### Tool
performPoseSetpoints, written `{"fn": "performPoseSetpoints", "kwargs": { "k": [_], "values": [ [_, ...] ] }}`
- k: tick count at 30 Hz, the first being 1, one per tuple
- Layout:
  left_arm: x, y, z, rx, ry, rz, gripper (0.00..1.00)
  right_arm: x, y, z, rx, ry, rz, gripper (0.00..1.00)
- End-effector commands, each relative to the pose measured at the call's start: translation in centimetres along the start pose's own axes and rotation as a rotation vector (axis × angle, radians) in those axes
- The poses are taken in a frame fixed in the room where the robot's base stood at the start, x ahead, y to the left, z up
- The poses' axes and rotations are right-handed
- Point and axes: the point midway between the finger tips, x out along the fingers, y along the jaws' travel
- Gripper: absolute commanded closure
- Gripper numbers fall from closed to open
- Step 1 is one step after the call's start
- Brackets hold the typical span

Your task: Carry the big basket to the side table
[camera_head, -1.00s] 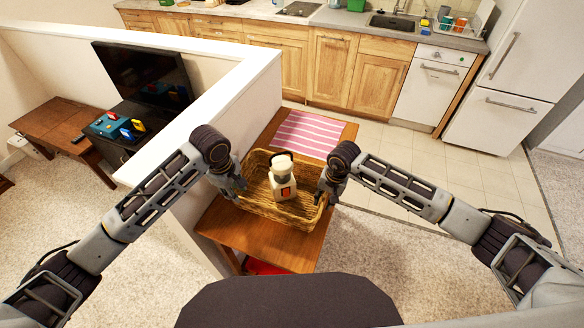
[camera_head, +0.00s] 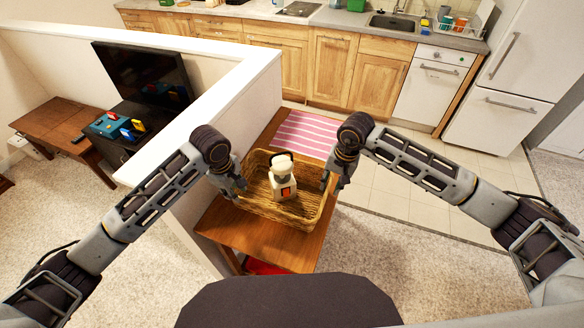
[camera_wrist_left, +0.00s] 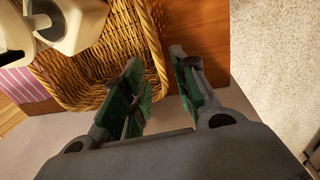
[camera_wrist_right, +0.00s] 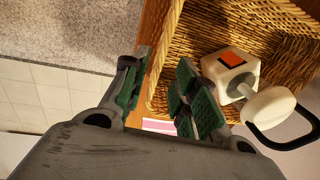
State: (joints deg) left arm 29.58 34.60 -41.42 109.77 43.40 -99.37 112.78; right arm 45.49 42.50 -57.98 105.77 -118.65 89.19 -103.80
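The big wicker basket (camera_head: 300,212) stands upright on a small wooden table (camera_head: 265,245) beside a low white wall. A white jar-like object with an orange-red patch (camera_head: 283,182) stands inside it. My left gripper (camera_head: 236,188) is at the basket's left wall; in the left wrist view its open fingers (camera_wrist_left: 158,65) appear on either side of that wall. My right gripper (camera_head: 333,184) is at the right wall; in the right wrist view its fingers (camera_wrist_right: 162,68) are apart, near the rim. I cannot tell whether either gripper touches the wicker.
A pink striped cloth (camera_head: 305,133) lies on the table's far end. The white half wall (camera_head: 225,110) stands close on the left. Another brown table (camera_head: 60,125) is at far left, near a television (camera_head: 140,75). Open floor (camera_head: 430,270) lies to the right.

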Motion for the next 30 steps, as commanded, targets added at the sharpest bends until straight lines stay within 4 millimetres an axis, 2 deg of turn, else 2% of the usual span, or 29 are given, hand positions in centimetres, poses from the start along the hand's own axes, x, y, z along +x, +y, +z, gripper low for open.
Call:
{"fn": "performPoseSetpoints", "kwargs": {
  "k": [3, 9, 30],
  "values": [
    [0.0, 0.0, 0.0, 0.0, 0.0, 0.0, 0.72, -1.2, 0.0, -0.1, 0.0, 0.0, 0.0, 0.72],
    [0.0, 0.0, 0.0, 0.0, 0.0, 0.0, 0.72, -2.1, 0.0, 0.0, -0.001, 0.0, 0.001, 0.72],
    [0.0, 0.0, 0.0, 0.0, 0.0, 0.0, 0.72, -2.1, 0.0, 0.0, 0.0, -0.001, 0.001, 0.72]
  ]
}}
